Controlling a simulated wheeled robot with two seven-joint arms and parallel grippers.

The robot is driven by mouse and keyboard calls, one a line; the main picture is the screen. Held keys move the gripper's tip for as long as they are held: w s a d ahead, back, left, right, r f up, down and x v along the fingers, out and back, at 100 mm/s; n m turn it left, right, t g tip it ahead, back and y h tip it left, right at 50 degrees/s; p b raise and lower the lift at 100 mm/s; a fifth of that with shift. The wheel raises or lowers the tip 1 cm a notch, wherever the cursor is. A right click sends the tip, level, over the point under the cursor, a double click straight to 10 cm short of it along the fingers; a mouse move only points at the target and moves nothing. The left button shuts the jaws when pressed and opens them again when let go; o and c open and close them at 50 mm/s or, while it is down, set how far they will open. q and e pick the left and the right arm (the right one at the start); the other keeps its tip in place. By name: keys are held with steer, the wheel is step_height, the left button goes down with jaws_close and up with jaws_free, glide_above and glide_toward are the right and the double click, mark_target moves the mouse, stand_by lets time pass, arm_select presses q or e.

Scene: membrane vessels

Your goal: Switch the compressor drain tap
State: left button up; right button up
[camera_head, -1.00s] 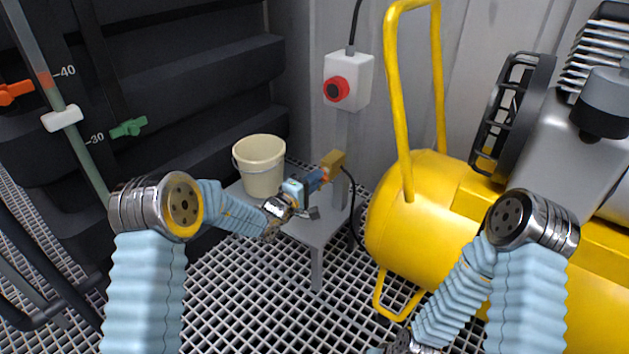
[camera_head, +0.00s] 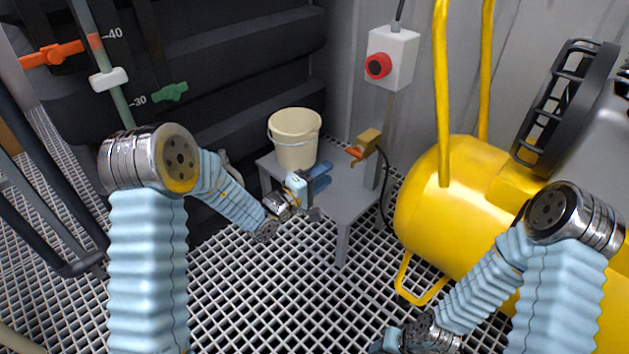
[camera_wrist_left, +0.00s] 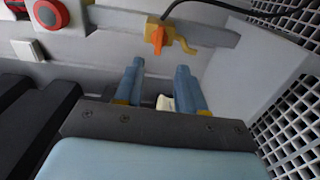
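The drain tap is a brass-yellow block (camera_head: 370,140) with an orange lever (camera_head: 355,153), above the back of a small grey table. The lever points left and down in the head view. The block also shows in the left wrist view (camera_wrist_left: 153,25), with the orange lever (camera_wrist_left: 158,39) ahead of my fingers. My left gripper (camera_head: 325,174) has blue fingers, open and empty, short of the tap and not touching it. In the wrist view the two fingers (camera_wrist_left: 159,75) stand apart. My right gripper (camera_head: 390,342) is low at the bottom edge, its fingers barely visible.
A cream bucket (camera_head: 295,143) stands on the grey table (camera_head: 345,203) left of the tap. The yellow compressor (camera_head: 440,215) fills the right. A box with a red button (camera_head: 391,58) is on a post behind. A black cable runs from the tap.

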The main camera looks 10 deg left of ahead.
arm_select(q)
steer(key=shift+v, duration=1.8)
steer(key=s+d+f+m+g+p, duration=0.25)
steer(key=s+f+g, duration=0.35)
steer(key=s, duration=0.3)
steer(key=s+d+f+m+g+p, duration=0.1)
steer(key=s+d+f+g+p, duration=0.15)
steer(key=s+f+g, duration=0.55)
steer(key=s+a+f+m+y+p, duration=0.4)
steer(key=s+a+m+y, duration=0.1)
steer(key=s, duration=0.6)
steer(key=shift+s+a+y+p, duration=0.3)
steer(key=shift+a+y, duration=0.4)
steer(key=shift+a, duration=0.45)
steer(key=shift+f, duration=0.15)
